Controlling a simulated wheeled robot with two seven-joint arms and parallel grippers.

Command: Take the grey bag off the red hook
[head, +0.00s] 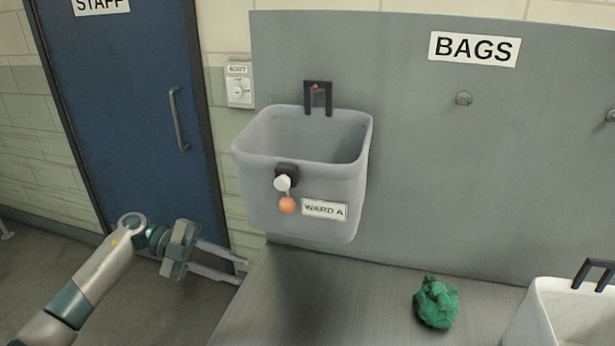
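The grey bag (262,196) hangs against the grey panel by a dark loop at its back. It is open at the top and bears a WARD A label, a dark clasp, a white knob and an orange ball. The red hook (316,88) shows as a small red tip inside the dark loop. My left gripper (243,272) is open and empty, below and left of the bag, apart from it, near the counter's left edge. My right gripper is not in view.
A green crumpled lump (436,302) lies on the counter (370,300). A white bag (545,312) with a dark loop stands at the right. A blue door (130,100) is at the left.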

